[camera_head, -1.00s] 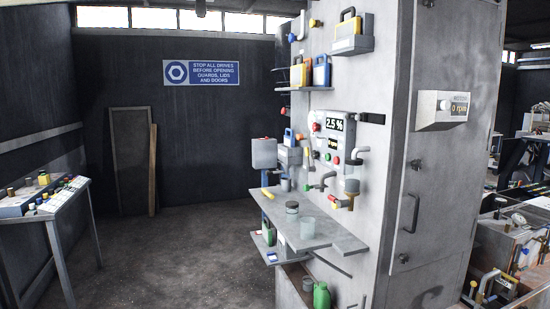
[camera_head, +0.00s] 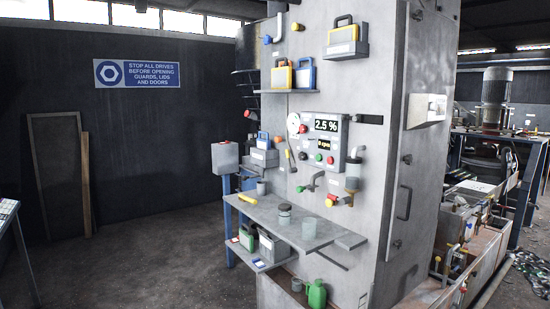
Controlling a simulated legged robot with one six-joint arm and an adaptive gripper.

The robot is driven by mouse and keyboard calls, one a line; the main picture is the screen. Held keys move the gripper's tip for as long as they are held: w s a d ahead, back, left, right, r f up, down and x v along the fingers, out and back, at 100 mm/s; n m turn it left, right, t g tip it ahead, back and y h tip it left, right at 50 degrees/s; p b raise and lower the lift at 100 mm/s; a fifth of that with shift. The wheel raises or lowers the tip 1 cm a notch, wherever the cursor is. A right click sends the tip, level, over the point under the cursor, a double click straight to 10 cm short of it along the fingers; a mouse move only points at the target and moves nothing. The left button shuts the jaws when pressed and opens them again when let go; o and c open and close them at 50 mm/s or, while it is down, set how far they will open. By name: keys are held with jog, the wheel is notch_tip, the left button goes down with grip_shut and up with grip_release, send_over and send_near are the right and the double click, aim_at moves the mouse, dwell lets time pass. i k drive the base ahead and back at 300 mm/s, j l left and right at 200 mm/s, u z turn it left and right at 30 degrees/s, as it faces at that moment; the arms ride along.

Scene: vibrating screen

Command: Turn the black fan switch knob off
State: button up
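I cannot pick out the black fan switch knob for certain at this size. A grey control panel (camera_head: 340,125) is mounted on the pale column face. It carries a 2.5 % display (camera_head: 326,125), a smaller amber display (camera_head: 324,143), and small red and green buttons (camera_head: 329,160). A short dark bar (camera_head: 369,119) sticks out to the right of the panel; I cannot tell what it is. A white round part (camera_head: 293,124) with a lever sits at its left edge. My gripper is not in view.
A grey shelf (camera_head: 268,220) with jars juts out below the panel. A green can (camera_head: 317,294) stands low down. The floor (camera_head: 160,260) to the left is open. Machinery fills the right side.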

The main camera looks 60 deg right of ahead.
aim_at(301, 156)
jog(key=i+z, duration=0.7)
jog(key=i+j+z, duration=0.35)
jog(key=i, duration=0.15)
jog(key=i+l+z, duration=0.1)
jog(key=i+z, duration=0.3)
jog(key=i+l+z, duration=0.1)
jog(key=z, duration=0.25)
jog(key=i+j+z, duration=0.1)
jog(key=i+z, duration=0.3)
jog(key=i+j+z, duration=0.15)
jog(key=z, duration=0.2)
jog(key=i, duration=0.1)
